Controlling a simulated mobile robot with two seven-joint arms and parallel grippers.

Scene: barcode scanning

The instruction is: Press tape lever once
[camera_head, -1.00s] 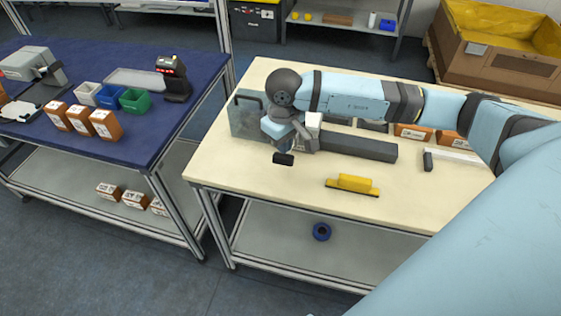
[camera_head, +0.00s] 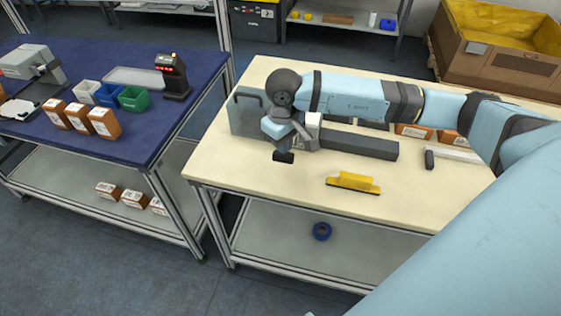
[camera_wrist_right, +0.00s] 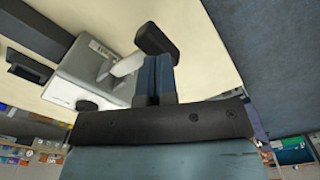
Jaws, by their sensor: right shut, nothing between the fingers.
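The tape dispenser is a pale grey block (camera_head: 313,125) on the cream table, partly hidden behind my right wrist. The wrist view shows its body (camera_wrist_right: 90,75) and a light lever arm ending in a black handle (camera_wrist_right: 158,40). In the head view the black handle (camera_head: 283,157) sticks out toward the table's front. My right gripper (camera_head: 285,144) points down at the lever, shut and empty. Its fingers (camera_wrist_right: 156,68) overlap the lever near the handle in the wrist view. I cannot tell whether they touch it. My left gripper is out of view.
A dark grey bar (camera_head: 360,146) extends right from the dispenser. A yellow block (camera_head: 353,182) lies near the front edge. A grey box (camera_head: 247,115) stands behind my wrist at left. Small brown boxes (camera_head: 414,132) stand at the back right.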

